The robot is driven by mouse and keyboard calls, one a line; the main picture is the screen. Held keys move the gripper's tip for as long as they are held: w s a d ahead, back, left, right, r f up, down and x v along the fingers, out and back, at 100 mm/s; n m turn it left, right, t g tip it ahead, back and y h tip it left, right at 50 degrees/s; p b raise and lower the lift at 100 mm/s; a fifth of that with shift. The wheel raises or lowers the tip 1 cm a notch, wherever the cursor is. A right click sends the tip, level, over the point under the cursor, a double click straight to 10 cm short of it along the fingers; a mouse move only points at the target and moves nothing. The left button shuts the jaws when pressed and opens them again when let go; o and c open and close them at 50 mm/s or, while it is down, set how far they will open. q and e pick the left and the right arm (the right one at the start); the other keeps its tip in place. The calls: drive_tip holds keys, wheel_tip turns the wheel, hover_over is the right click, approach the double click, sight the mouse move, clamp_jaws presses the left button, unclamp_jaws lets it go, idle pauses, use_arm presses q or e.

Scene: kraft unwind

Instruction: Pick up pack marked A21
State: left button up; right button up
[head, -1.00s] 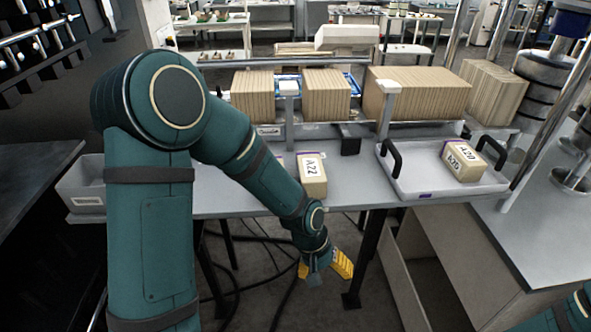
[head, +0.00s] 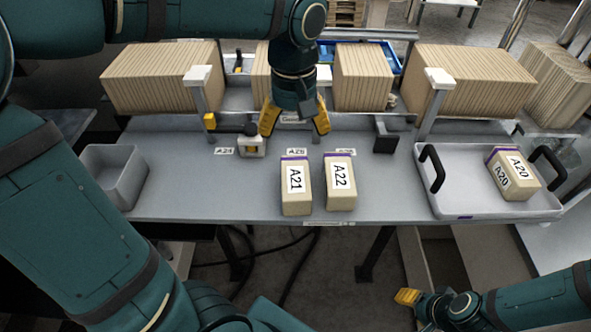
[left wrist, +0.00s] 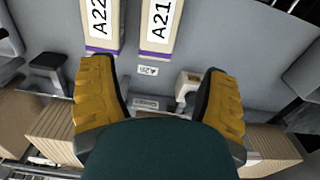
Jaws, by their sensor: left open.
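The pack marked A21 (head: 296,187) stands on the grey table, beside the pack marked A22 (head: 340,181) on its right. Each has a white label and a purple strip at its far edge. My left gripper (head: 295,122) is open and empty, above the back of the table and behind both packs. In the left wrist view, the A21 pack (left wrist: 158,25) and A22 pack (left wrist: 97,28) show beyond the open yellow fingers (left wrist: 160,88). My right gripper (head: 408,297) is low at the right, in front of the table; its fingers are too small to judge.
A white tray (head: 455,203) with black handles holds a pack marked A20 (head: 514,174) at the right. A grey bin (head: 128,186) is at the left.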

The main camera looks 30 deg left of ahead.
sight(296, 176)
use_arm(q)
drive_tip(key=f, duration=1.3)
drive_tip(key=shift+s+d+f+b, duration=0.25)
drive_tip(key=shift+s+d+b, duration=0.05)
drive_tip(key=shift+d+b, duration=0.1)
drive_tip(key=shift+c, duration=0.2)
drive_tip(key=c, duration=0.9)
